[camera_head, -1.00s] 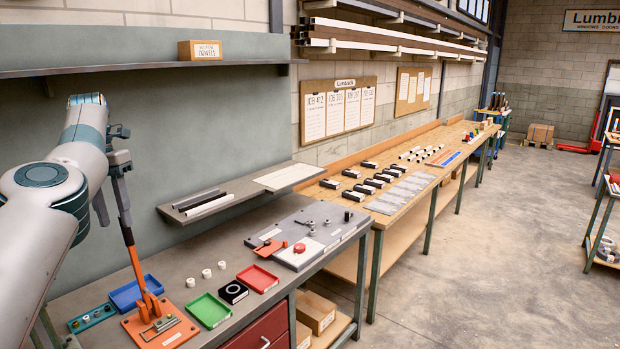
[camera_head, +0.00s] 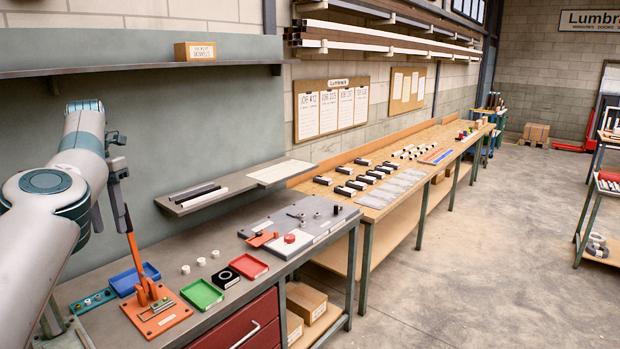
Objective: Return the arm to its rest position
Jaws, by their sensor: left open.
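My left arm comes in from the left. My left gripper (camera_head: 108,215) hangs fingers down with its jaws open, just left of the top of the press lever. The orange lever (camera_head: 135,255) stands nearly upright on the fly press (camera_head: 160,318), an orange base plate on the grey bench. The nearer finger overlaps the lever's upper end in the picture, so I cannot tell whether they touch. Nothing shows held between the fingers. My right gripper is out of view.
White rings (camera_head: 201,262) lie behind. A wall shelf (camera_head: 190,207) projects over the bench's back.

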